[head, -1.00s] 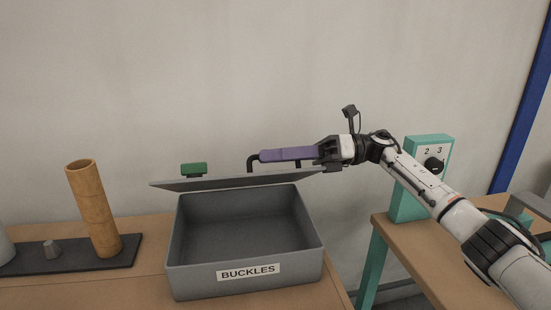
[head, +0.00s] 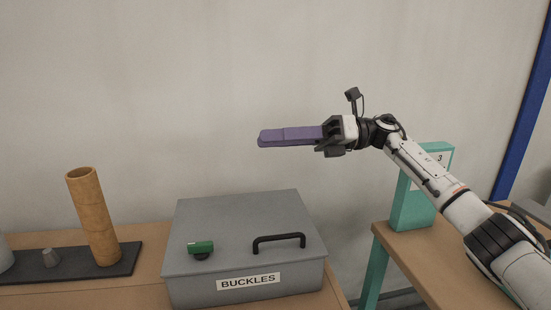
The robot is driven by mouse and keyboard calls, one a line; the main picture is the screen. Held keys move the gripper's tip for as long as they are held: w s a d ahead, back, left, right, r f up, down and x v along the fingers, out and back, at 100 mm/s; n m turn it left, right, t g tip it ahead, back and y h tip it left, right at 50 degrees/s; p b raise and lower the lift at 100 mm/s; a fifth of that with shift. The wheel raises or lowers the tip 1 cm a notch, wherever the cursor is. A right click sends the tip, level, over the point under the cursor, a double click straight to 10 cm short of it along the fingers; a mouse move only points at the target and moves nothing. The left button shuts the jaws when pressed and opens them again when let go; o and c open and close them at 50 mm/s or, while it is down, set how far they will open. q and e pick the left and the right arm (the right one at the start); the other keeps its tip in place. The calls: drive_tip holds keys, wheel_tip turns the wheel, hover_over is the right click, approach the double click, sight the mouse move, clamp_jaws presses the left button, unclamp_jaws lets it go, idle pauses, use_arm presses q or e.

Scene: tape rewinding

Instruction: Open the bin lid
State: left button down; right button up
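The grey bin labelled BUCKLES (head: 190,291) stands on the wooden table. Its lid (head: 240,220) lies flat and closed over it. My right gripper (head: 322,137) is in the air above and behind the right side of the lid, apart from the handle. A flat purple piece (head: 290,136) extends left from between its fingers, so it looks shut on that piece. My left gripper is not in view.
The air above the lid is clear.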

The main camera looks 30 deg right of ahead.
wheel_tip(320, 180, up, 4)
drive_tip(key=shift+r, duration=0.25)
idle(0.4)
